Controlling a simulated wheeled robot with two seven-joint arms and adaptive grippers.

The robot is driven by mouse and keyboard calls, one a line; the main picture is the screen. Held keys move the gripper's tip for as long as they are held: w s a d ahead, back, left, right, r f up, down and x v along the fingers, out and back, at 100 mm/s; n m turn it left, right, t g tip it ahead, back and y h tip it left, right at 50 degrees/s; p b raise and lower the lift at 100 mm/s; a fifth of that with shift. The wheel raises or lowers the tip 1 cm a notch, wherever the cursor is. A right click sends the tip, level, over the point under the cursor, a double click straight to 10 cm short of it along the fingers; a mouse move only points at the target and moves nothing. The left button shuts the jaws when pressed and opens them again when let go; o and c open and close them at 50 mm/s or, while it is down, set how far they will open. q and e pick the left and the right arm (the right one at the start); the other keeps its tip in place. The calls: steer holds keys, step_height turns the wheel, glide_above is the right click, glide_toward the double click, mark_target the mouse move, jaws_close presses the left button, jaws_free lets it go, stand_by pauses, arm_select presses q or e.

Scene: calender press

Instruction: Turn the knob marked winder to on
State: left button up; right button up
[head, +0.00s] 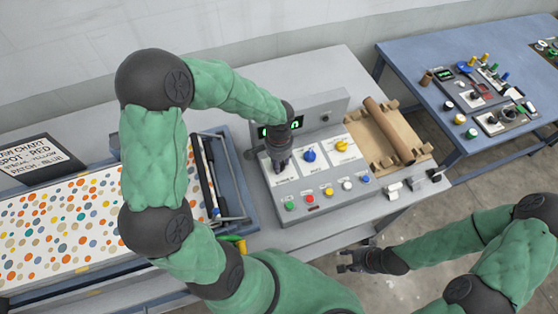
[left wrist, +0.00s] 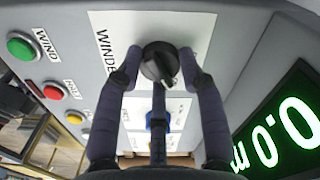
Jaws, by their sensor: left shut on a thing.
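The winder knob (left wrist: 158,63) is black and sits on a white plate marked "WINDE…" in the left wrist view; the rest of the word is hidden by a finger. The ridge on its face points toward the lower right there. My left gripper (left wrist: 160,75) is shut on this knob, with fingers on both sides of it. In the head view my left gripper (head: 282,165) comes down over the left end of the panel and hides the knob. My right gripper (head: 346,262) is empty, in front of the bench, its fingers seeming apart.
A blue knob (head: 309,155) and a yellow knob (head: 341,146) stand to the right on the panel. A row of buttons, including a green one (head: 289,206), runs along its front. A cardboard roll (head: 390,130) lies at right. A green-lit display (left wrist: 285,130) is close to the gripper.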

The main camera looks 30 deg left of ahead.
arm_select(q)
steer(key=o, duration=1.2)
step_height(320, 180, up, 12)
steer(key=shift+f, duration=0.1)
